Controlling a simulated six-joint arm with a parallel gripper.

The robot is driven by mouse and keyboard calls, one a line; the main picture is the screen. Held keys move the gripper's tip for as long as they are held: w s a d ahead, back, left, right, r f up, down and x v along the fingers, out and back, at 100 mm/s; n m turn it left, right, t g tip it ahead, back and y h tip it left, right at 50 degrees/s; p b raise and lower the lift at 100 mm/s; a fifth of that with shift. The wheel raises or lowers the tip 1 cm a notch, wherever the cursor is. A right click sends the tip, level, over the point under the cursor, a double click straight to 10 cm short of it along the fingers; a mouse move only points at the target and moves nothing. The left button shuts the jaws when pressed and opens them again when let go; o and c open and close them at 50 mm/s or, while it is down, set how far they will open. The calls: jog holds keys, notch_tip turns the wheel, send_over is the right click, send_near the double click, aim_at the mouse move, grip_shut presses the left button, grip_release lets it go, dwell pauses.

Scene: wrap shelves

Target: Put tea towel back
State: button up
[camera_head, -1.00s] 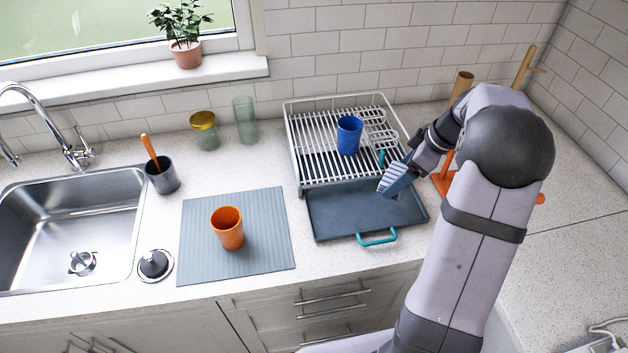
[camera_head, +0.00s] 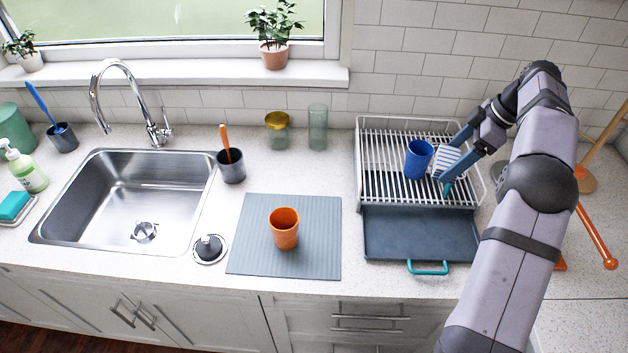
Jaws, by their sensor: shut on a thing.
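The tea towel (camera_head: 447,162) looks like a small folded cloth with blue and white stripes. My gripper (camera_head: 462,152) is shut on it and holds it over the right part of the white wire dish rack (camera_head: 375,170), just right of a blue cup (camera_head: 418,158). Whether the towel touches the rack or hangs above it I cannot tell. The towel partly hides the gripper's fingertips. A small teal piece (camera_head: 447,189) shows just below the towel.
A dark tray (camera_head: 415,235) with a teal handle lies in front of the rack. An orange cup (camera_head: 284,228) stands on a grey mat (camera_head: 325,262). The sink (camera_head: 110,205) is at left.

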aim_at(441, 152)
jog(key=shift+w+a+r, duration=0.65)
jog(key=shift+w+a, duration=0.3)
jog(key=shift+w, duration=0.05)
jog(key=w+a+f+m+t+h+b, duration=0.1)
jog(key=w+a+f+m, duration=0.15)
jog(key=a, duration=0.75)
jog(key=w+a+f+m+t+h, duration=0.1)
jog(key=w+a+f+m, duration=0.2)
jog(key=a, duration=0.8)
jog(key=w+a+f+m+t+h+b, duration=0.1)
jog(key=w+a+f+m, duration=0.2)
jog(key=a, duration=0.7)
jog(key=shift+m, duration=0.55)
jog(key=shift+s+a+f+p, duration=0.1)
jog(key=shift+s+f+p, duration=0.3)
jog(key=shift+f, duration=1.1)
jog(key=shift+s+a+f+p, duration=0.1)
jog(key=shift+f+p, duration=0.55)
jog(key=shift+f, duration=0.85)
jog(key=shift+s+f+p, duration=0.2)
jog(key=shift+f+p, duration=0.35)
jog(key=shift+f, duration=1.2)
jog(key=shift+f, duration=0.1)
jog(key=shift+f, duration=0.15)
jog(key=o, duration=1)
